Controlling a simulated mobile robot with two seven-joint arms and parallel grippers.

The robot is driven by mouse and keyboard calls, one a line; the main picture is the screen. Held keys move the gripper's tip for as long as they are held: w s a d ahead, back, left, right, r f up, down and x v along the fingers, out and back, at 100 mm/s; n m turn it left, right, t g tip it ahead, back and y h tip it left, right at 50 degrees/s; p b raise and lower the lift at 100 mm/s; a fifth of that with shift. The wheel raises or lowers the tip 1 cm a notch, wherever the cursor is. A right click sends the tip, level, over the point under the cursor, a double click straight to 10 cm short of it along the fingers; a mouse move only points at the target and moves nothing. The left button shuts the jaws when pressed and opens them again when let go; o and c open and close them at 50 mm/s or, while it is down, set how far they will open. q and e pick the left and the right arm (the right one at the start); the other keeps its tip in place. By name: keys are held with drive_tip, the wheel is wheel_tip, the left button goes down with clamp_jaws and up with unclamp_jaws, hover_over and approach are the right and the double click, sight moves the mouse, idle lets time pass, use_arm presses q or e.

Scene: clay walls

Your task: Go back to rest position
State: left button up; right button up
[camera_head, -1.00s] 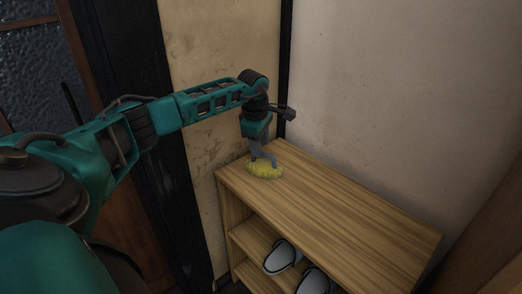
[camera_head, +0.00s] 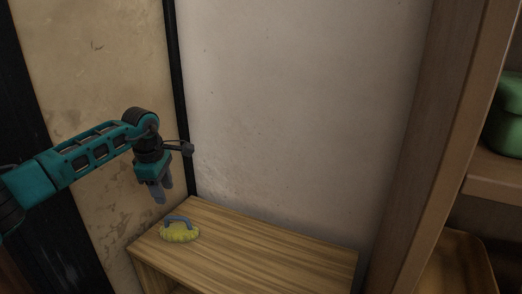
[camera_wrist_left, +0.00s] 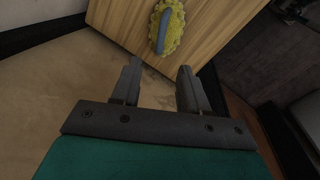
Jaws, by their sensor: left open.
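My left gripper (camera_head: 162,191) is open and empty. It hangs in the air above and slightly left of a yellow brush (camera_head: 180,233) with a blue handle. The brush rests on the left end of the wooden shelf top (camera_head: 262,251), apart from the gripper. In the left wrist view the two fingers (camera_wrist_left: 158,88) are spread, and the brush (camera_wrist_left: 176,32) lies beyond them on the wood. My right gripper does not show in either view.
A clay wall (camera_head: 300,100) stands behind the shelf, with a dark post (camera_head: 179,90) in the corner. A tall wooden cabinet (camera_head: 432,140) stands at the right, holding a green container (camera_head: 506,125). The air above the shelf is free.

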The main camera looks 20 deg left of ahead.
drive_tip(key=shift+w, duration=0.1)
